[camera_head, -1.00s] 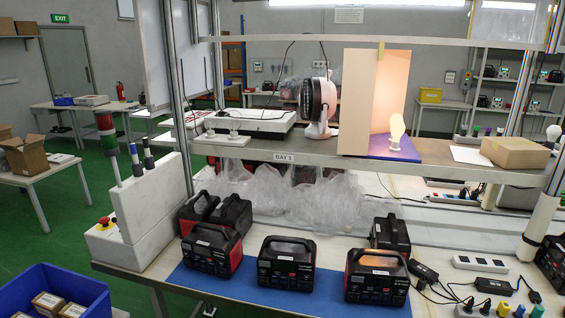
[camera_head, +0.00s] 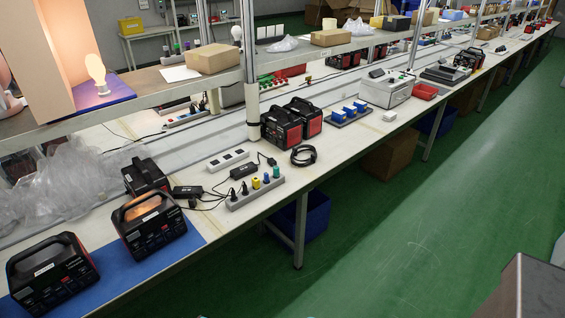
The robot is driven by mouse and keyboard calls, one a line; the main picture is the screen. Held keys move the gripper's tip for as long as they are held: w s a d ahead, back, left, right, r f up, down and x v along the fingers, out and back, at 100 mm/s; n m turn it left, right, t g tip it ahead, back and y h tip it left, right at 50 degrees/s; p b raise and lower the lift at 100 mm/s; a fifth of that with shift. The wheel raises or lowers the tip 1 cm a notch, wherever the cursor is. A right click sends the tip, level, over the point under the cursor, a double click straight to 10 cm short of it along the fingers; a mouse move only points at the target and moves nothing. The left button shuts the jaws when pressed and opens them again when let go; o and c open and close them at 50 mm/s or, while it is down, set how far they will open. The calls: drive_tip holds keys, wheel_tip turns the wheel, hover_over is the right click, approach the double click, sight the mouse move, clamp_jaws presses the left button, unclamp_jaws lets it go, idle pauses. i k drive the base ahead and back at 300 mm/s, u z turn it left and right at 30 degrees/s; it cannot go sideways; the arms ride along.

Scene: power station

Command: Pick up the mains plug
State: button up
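Several plugs stand in a grey power strip (camera_head: 236,202) on the white bench. A black plug (camera_head: 245,188), a yellow plug (camera_head: 256,183) and a teal plug (camera_head: 276,172) show in it. I cannot tell which one is the mains plug. Two black power adapters lie close by, one (camera_head: 244,172) behind the strip and one (camera_head: 187,192) to its left, with black cables around them. My gripper is not in view.
Black power stations stand left (camera_head: 150,222) on a blue mat and behind right (camera_head: 282,130). A white socket strip (camera_head: 228,160) and a coiled black cable (camera_head: 303,155) lie nearby. A shelf (camera_head: 200,90) overhangs the bench's back. The green floor (camera_head: 400,240) in front is clear.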

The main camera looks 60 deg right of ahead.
sight(272, 161)
drive_tip(key=z, duration=5.25)
drive_tip(key=i, duration=0.1)
drive_tip(key=u, duration=3.55)
drive_tip(key=k, duration=0.9)
drive_tip(key=u, duration=0.1)
drive_tip(key=i, duration=0.75)
drive_tip(key=u, duration=0.05)
